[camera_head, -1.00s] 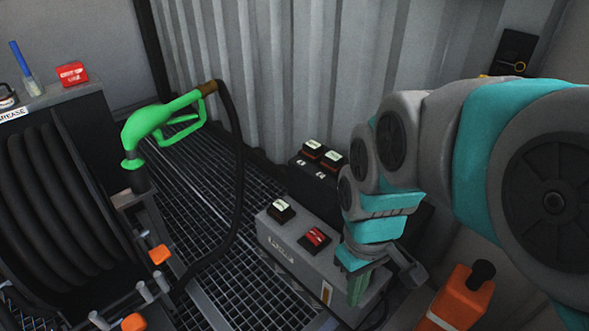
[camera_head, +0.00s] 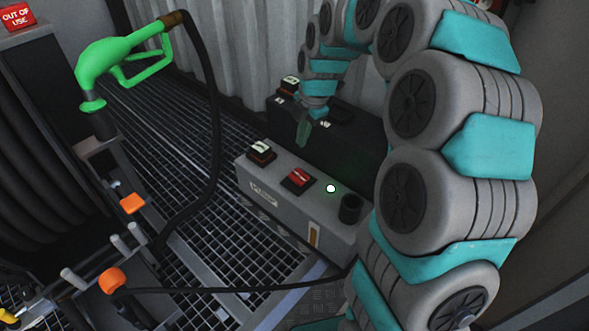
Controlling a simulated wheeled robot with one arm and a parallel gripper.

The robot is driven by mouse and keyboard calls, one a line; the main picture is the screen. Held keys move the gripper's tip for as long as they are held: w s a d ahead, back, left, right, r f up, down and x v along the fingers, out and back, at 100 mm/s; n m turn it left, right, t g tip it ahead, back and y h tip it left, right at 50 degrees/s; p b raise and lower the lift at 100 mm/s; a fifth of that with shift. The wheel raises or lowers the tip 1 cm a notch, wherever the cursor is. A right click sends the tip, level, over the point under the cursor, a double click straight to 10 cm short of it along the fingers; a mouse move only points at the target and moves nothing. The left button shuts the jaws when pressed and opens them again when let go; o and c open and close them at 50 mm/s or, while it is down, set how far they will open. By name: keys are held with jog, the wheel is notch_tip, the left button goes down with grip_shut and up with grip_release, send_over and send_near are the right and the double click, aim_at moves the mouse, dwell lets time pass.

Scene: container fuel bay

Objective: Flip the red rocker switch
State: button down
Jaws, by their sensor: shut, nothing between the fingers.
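The red rocker switch (camera_head: 299,178) sits on top of the grey control box (camera_head: 262,200), in the middle of the view. A white-topped rocker switch (camera_head: 262,152) is to its left on the same box. My gripper (camera_head: 303,133) is shut and empty, pointing down above and behind the red switch, apart from it as far as I can tell. A lit white-green lamp (camera_head: 331,188) and a black round knob (camera_head: 350,209) are on the box to the right of the red switch.
A dark box (camera_head: 350,140) with more switches stands behind the grey box, partly hidden by my arm. A green fuel nozzle (camera_head: 125,50) with a black hose (camera_head: 213,120) hangs to the left. Orange knobs (camera_head: 132,204) are at the lower left. Grating covers the floor.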

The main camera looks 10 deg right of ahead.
aim_at(292, 172)
jog(key=w+f+n, duration=0.1)
jog(key=w, duration=0.1)
jog(key=w+d+f+n, duration=0.1)
jog(key=shift+w+d+f+t+b, duration=0.1)
jog(key=shift+w+f+t+b, duration=0.1)
jog(key=shift+w+t+b, duration=0.15)
jog(key=b+x, duration=0.2)
jog(key=x, duration=1.2)
jog(key=shift+s, duration=0.1)
jog(key=shift+w+a+f+g+h+p, duration=0.1)
jog(key=shift+w+a+g+h+p, duration=0.15)
jog(key=shift+g+p, duration=0.3)
jog(key=shift+w+a+f+g+h+p, duration=0.1)
jog(key=shift+g+h+p, duration=0.15)
jog(key=shift+g+p, duration=0.25)
jog(key=shift+w+a+g+h+p, duration=0.15)
jog(key=shift+g+h+p, duration=0.2)
jog(key=shift+p, duration=0.45)
jog(key=shift+w+f+g+h+p, duration=0.1)
jog(key=shift+f+g+h+p, duration=0.15)
jog(key=shift+f+g+p, duration=0.1)
jog(key=shift+r, duration=0.1)
jog(key=shift+s+d+r, duration=0.2)
jog(key=shift+s+d, duration=0.2)
jog(key=shift+s, duration=0.2)
